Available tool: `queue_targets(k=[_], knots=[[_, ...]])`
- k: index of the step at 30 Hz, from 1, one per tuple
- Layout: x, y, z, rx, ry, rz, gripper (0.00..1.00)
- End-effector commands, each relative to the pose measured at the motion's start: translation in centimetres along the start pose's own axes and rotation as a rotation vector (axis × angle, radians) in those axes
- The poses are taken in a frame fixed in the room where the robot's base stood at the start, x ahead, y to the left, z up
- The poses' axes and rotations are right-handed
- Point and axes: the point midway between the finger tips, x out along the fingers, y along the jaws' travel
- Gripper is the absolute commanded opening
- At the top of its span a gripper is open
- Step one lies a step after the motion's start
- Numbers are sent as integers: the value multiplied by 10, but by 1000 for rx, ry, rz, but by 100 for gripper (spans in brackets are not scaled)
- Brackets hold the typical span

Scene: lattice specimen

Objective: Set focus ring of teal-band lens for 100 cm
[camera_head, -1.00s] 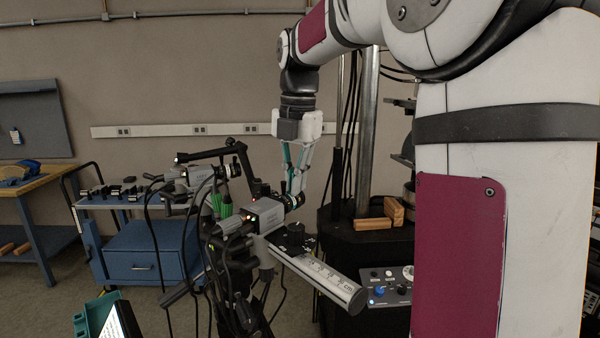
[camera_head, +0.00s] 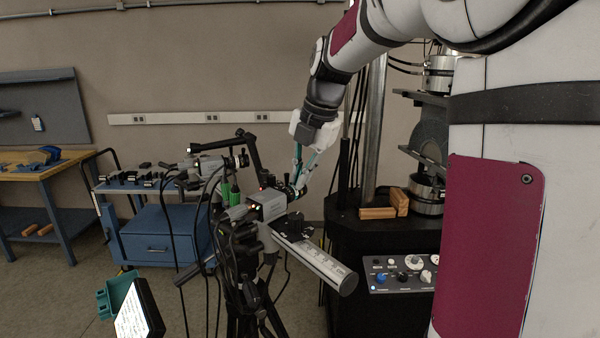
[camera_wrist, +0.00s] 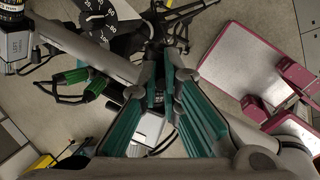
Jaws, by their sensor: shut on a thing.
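The camera with the teal-band lens stands on a tripod mid-picture in the head view. Its grey body (camera_head: 267,206) has small lit lamps, and its dark lens (camera_head: 288,192) points right. My gripper (camera_head: 297,184) comes down at a slant from the upper right, its teal-padded fingers shut on the lens at the focus ring. In the wrist view, my fingers (camera_wrist: 158,88) close from both sides on a dark part. The ring's numbers and index mark are hidden or too small to read, so its setting cannot be told.
A second camera (camera_head: 205,170) stands behind left. A control panel (camera_head: 400,273) and testing machine are at right. A tablet (camera_head: 135,312) is at the lower left. Cables hang around the tripod.

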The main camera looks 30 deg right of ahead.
Motion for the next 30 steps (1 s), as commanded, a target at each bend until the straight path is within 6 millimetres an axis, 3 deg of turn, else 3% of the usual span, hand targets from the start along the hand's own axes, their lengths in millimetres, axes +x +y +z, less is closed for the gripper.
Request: queue_targets(k=[6,14,15,17,30], knots=[[5,-10,-2,6,-17,119,0],[5,-10,-2,4,-20,132,0],[5,-10,-3,4,-20,132,15],[5,-11,-3,4,-19,131,28],[3,-9,-3,3,-23,135,29]])
